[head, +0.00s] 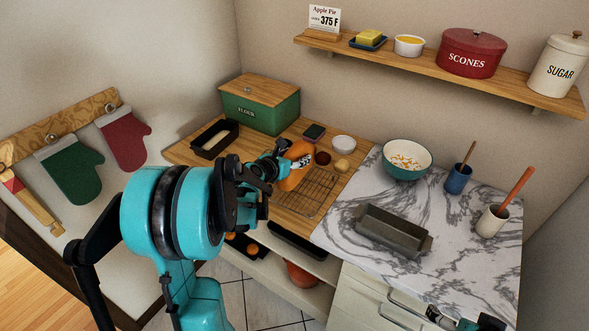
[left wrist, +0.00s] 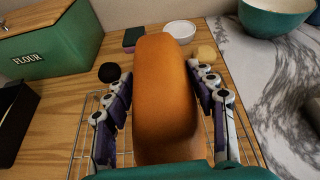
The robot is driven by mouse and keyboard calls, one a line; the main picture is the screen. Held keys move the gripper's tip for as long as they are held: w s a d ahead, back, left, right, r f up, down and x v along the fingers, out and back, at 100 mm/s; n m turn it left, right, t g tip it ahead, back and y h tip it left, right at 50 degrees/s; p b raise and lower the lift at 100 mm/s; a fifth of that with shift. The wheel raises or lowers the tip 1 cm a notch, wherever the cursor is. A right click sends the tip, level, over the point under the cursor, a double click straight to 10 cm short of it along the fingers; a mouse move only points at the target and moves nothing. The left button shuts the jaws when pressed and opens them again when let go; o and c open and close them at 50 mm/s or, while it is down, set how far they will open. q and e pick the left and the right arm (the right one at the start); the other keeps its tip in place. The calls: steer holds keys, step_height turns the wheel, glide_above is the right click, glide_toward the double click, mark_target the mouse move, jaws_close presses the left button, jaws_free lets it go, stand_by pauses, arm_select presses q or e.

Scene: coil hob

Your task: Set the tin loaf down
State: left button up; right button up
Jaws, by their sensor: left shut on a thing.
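The tin loaf (head: 294,178) is a golden-brown, rounded bread block. My left gripper (head: 300,160) is shut on it, with a finger along each side. In the left wrist view the loaf (left wrist: 165,95) fills the middle between the fingers, its long side running away from the camera. A wire cooling rack (head: 318,192) lies on the wooden counter below; its bars show on both sides of the loaf in the left wrist view (left wrist: 88,118). I cannot tell whether the loaf touches the rack. A part of my right arm shows at the lower right edge; its fingertips are not clear.
A green flour bin (head: 262,108), black tin (head: 204,150), white bowl (head: 343,143) and small round items stand behind or beside the rack. A grey loaf tin (head: 393,232) and teal bowl (head: 419,172) stand on the marble to the right. The rack's near part looks bare.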

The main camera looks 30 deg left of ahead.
arm_select(q)
step_height(320, 180, down, 4)
steer(key=shift+a+f+b, duration=0.15)
steer(key=shift+b, duration=0.8)
steer(key=o, duration=1)
steer(key=shift+c, duration=0.2)
steer(key=o, duration=0.4)
steer(key=shift+o, duration=0.2)
